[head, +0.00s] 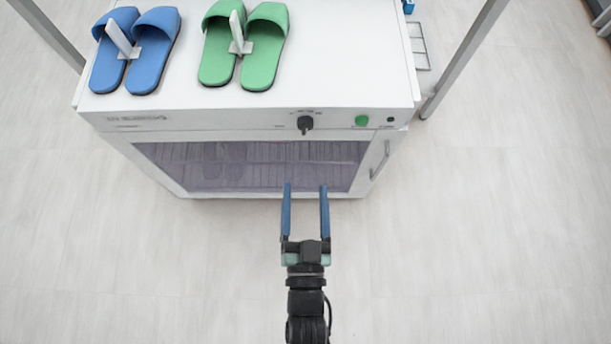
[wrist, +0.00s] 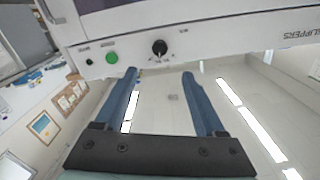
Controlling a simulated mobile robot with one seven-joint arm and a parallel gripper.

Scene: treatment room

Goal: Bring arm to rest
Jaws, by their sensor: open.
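My gripper (head: 305,190) is open and empty, with its two blue fingers parallel and apart. In the head view it points up the picture toward the front of a white slipper cabinet (head: 250,122). The fingertips overlap the lower edge of the cabinet's dark window in the picture. In the wrist view the gripper (wrist: 160,75) shows below the cabinet's control panel (wrist: 205,48), with clear space between the fingers. I cannot tell the exact gap to the cabinet.
Blue slippers (head: 152,50) and green slippers (head: 262,55) lie on the cabinet top. The panel has a black knob (head: 305,124) and a green button (head: 361,120). A door handle (head: 381,160) is at the right. Metal posts (head: 465,55) flank the cabinet. The floor (head: 480,240) around is clear.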

